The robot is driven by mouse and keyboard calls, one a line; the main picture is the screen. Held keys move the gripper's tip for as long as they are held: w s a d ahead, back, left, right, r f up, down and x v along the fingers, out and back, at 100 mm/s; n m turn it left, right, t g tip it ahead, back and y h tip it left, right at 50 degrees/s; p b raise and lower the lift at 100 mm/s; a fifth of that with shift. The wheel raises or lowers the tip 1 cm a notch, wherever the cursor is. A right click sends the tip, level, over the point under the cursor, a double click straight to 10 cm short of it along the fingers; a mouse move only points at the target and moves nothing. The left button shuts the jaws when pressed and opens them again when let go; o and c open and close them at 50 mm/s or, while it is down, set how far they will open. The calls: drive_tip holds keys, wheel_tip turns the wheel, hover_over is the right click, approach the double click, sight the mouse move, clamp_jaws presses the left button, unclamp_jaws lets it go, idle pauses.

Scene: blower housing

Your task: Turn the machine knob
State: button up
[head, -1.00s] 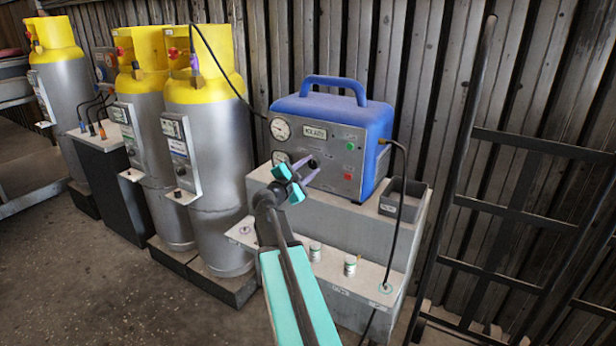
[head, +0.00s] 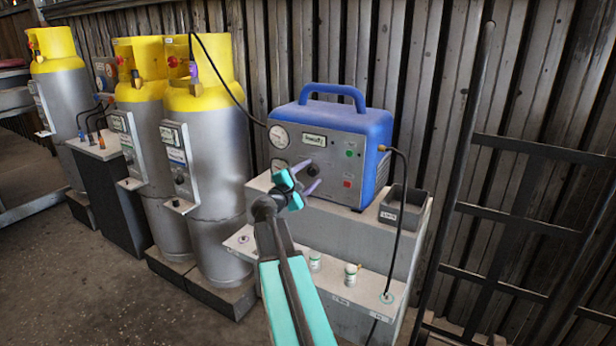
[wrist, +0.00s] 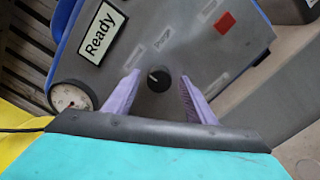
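The blue machine (head: 375,135) stands on a grey bench, with a grey front panel. Its black round knob (head: 313,171) is on that panel and shows clearly in the wrist view (wrist: 158,78). A white pointer line on the knob points to the upper left there, toward small labels that I cannot fully read. My gripper (head: 309,177) is open in front of the panel. In the wrist view its two purple fingers stand on either side of the knob with a visible gap on each side. The display (wrist: 100,32) reads "Ready".
A round gauge (head: 279,137) sits left of the display; a green button (head: 349,153) and a red button (head: 347,184) sit right. A black hose (head: 403,210) hangs at the bench's right. Small jars (head: 351,275) stand on the lower ledge. Yellow-topped cylinders (head: 215,150) stand left.

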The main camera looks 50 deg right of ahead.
drive_tip(key=shift+a, duration=0.15)
drive_tip(key=v, duration=1.3)
drive_tip(key=shift+a+b, duration=0.35)
drive_tip(key=shift+b, duration=0.05)
drive_tip(key=shift+f, duration=0.1)
